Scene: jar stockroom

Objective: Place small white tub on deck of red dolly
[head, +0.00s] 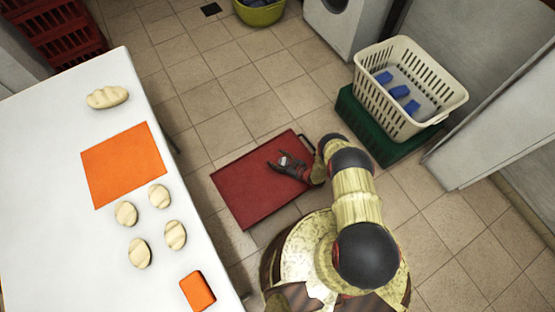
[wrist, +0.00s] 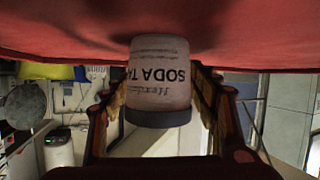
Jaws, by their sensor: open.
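The small white tub (wrist: 161,75) has dark print and a grey lid. In the wrist view, which is upside down, its base meets the red deck and it looks upright. In the head view the tub (head: 284,161) is a small pale spot between the fingers. The red dolly (head: 245,190) is on the tiled floor, its deck otherwise bare. It fills the top of the wrist view (wrist: 60,35). My gripper (head: 283,161) is low over the deck, open, with one finger on each side of the tub. Finger contact with the tub cannot be told.
A white table (head: 60,200) with dough pieces, an orange mat (head: 122,165) and an orange block (head: 198,291) stands at left. A cream basket (head: 440,108) holding blue items sits on a green base (head: 360,125) at right. Floor beyond the dolly is clear.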

